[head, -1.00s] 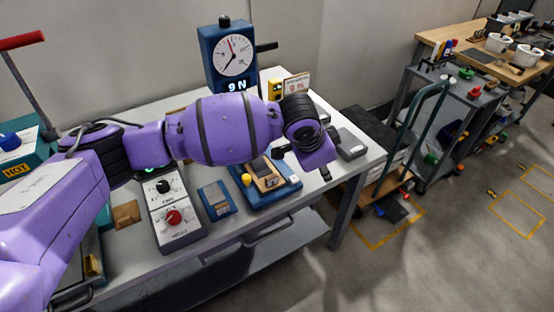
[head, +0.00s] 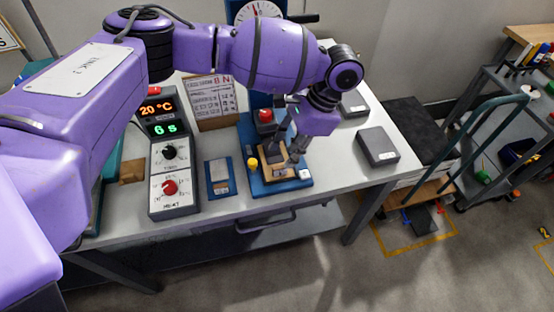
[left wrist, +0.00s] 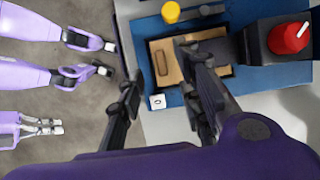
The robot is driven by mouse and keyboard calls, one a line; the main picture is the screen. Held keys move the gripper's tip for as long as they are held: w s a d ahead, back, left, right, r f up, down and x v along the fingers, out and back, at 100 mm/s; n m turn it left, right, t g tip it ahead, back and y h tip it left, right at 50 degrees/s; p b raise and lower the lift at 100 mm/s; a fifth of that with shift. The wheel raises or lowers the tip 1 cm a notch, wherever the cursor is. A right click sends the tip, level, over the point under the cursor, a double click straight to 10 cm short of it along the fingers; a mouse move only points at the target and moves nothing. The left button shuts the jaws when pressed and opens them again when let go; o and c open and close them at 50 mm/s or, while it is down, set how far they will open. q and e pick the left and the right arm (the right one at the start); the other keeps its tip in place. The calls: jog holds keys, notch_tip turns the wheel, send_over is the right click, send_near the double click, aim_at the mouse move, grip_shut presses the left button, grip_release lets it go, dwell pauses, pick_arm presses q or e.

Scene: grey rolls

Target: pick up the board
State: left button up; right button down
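A tan board (head: 270,172) lies in the recess of a blue fixture (head: 297,184) on the table. It also shows in the left wrist view (left wrist: 162,84), with a dark part beside it. My left gripper (head: 283,158) points down just over the board. In the left wrist view my left gripper (left wrist: 157,62) has its two fingers spread wide, one near the board's left side and one over its right part. I see no grip on the board, and the fingers and dark part hide some of it. My right gripper does not show clearly in any view.
The fixture carries a yellow knob (head: 253,163) and a red button (head: 265,115). Left of it are a small blue plate (head: 219,177) and a control box (head: 172,190). A grey box (head: 378,147) lies to the right. The table front right of the fixture is clear.

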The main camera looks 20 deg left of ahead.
aim_at(281, 166)
pick_arm(q)
jog(key=x, duration=0.4)
jog(key=shift+w+d+f, duration=0.15)
jog(key=shift+w+f, duration=0.05)
jog(key=shift+f, duration=0.25)
jog(key=shift+s+f, duration=0.15)
jog(key=shift+f, duration=0.2)
grip_shut()
